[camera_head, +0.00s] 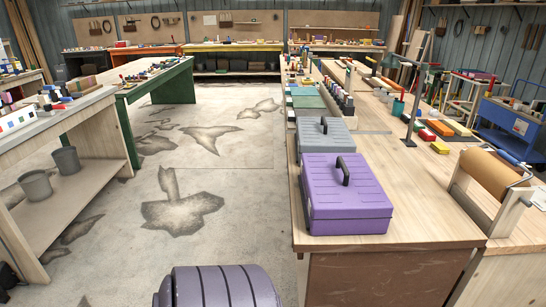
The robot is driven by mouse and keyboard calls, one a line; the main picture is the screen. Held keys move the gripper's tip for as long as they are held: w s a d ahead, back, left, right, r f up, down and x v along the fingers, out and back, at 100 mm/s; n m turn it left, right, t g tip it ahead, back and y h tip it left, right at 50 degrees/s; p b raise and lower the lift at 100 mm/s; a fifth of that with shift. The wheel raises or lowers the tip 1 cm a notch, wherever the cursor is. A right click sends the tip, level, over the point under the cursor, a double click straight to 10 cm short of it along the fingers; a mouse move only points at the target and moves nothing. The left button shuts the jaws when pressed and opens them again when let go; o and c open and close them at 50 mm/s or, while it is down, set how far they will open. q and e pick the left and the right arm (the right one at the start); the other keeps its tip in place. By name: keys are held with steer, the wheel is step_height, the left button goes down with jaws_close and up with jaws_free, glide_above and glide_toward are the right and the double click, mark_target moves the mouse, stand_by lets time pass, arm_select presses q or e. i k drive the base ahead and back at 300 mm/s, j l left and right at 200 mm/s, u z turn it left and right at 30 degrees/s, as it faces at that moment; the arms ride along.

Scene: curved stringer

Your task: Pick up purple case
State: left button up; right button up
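The purple case (345,205) rests flat near the front left corner of a wooden workbench (415,225). Its lid is closed, and a black handle stands up on top. A grey case (325,136) of similar shape with a black handle sits just behind it. Neither my left nor my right gripper shows in the head view, and nothing is seen holding the purple case.
A paper roll on a stand (490,180) is at the bench's right. Several coloured blocks (440,130) and bottles lie farther back. A green table (160,85) and a pale shelf table (60,145) stand left. The concrete floor (235,165) between is open.

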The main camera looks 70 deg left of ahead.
mark_target(340, 193)
steer(key=u, duration=1.9)
